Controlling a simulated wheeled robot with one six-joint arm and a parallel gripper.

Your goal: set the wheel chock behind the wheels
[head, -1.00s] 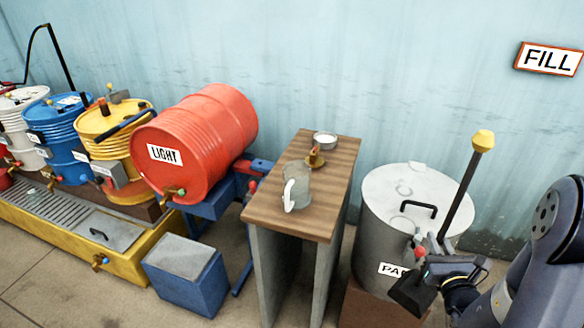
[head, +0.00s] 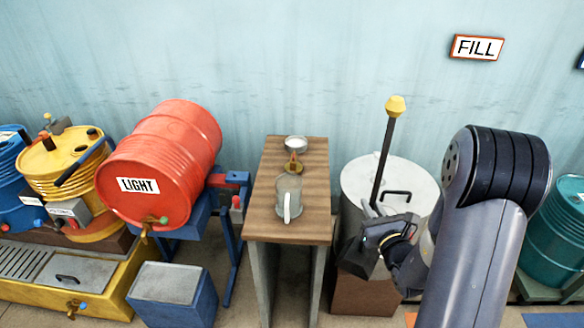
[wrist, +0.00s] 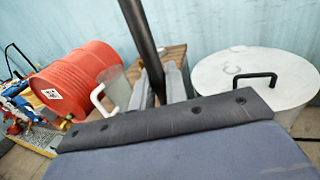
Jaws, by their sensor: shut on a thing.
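My gripper (head: 376,212) is shut on a long black rod (head: 384,160) with a yellow knob (head: 395,105) on top. The rod stands nearly upright, leaning slightly right. A dark wedge-like block (head: 355,260) shows below the gripper, in line with the rod; it looks like the wheel chock, with the rod as its handle. The wrist view also shows the rod (wrist: 142,40) running down to the grey fingers (wrist: 160,85). My arm hides part of the area around the gripper. I see no wheels clearly in either view.
A pale lidded drum (head: 360,190) stands behind the gripper on a brown block (head: 365,297). A wooden bench (head: 265,225) with a jug (head: 289,197) is to its left. A red drum (head: 165,160) lies further left. A teal drum (head: 562,235) stands at the far right.

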